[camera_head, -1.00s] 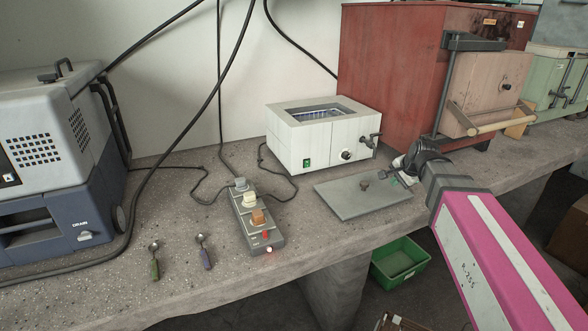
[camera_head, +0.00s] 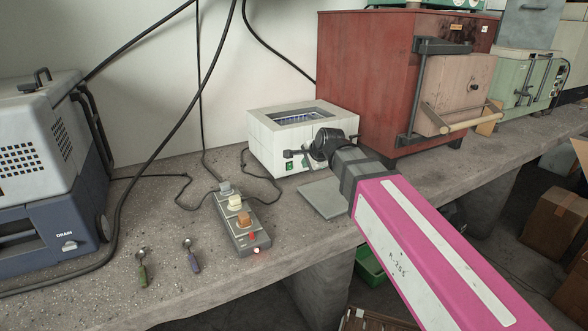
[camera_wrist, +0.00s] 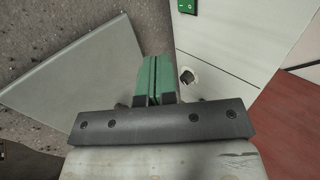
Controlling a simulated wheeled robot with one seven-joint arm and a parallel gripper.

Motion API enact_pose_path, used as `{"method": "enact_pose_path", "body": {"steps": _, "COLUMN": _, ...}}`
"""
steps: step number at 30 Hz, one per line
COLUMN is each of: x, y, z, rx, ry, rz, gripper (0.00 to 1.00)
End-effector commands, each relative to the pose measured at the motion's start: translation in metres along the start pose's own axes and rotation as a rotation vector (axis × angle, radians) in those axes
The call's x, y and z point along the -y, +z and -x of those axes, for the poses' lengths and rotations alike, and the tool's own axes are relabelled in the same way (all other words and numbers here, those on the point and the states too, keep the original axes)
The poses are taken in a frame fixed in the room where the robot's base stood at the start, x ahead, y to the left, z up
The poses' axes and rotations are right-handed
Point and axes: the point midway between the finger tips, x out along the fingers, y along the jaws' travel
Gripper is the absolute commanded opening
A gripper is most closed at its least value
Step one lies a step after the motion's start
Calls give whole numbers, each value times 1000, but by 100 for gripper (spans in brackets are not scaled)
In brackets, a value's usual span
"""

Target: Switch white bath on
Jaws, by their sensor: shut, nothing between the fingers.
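The white bath (camera_head: 272,146) is a box with an open basin on top, standing at the back of the bench. A small green switch (camera_head: 289,166) is low on its front face. My gripper (camera_head: 290,153) is shut and empty, in front of that face, close to the switch. I cannot tell whether it touches. In the wrist view my gripper's green fingers (camera_wrist: 152,62) lie together beside the bath's white front (camera_wrist: 222,45). The switch (camera_wrist: 187,5) is at the top edge there, beyond the fingertips, and a round knob (camera_wrist: 188,77) is right of them. The switch's position is unclear.
A grey plate (camera_head: 318,198) lies before the bath, partly behind my arm. A power strip (camera_head: 238,225) with plugs and a lit red lamp is to the left, near two small spoon-like tools (camera_head: 191,256). A red furnace (camera_head: 365,70) stands close on the right.

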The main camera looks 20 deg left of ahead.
Motion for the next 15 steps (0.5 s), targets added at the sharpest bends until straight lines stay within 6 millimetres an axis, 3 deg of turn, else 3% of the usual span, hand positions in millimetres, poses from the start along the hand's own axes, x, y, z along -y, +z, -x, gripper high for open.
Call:
{"method": "enact_pose_path", "body": {"steps": 5, "x": 1, "y": 0, "z": -16, "rx": 0, "ry": 1, "rz": 1, "gripper": 0}}
{"method": "enact_pose_path", "body": {"steps": 15, "x": 2, "y": -1, "z": -78, "rx": 0, "ry": 1, "rz": 1, "gripper": 0}}
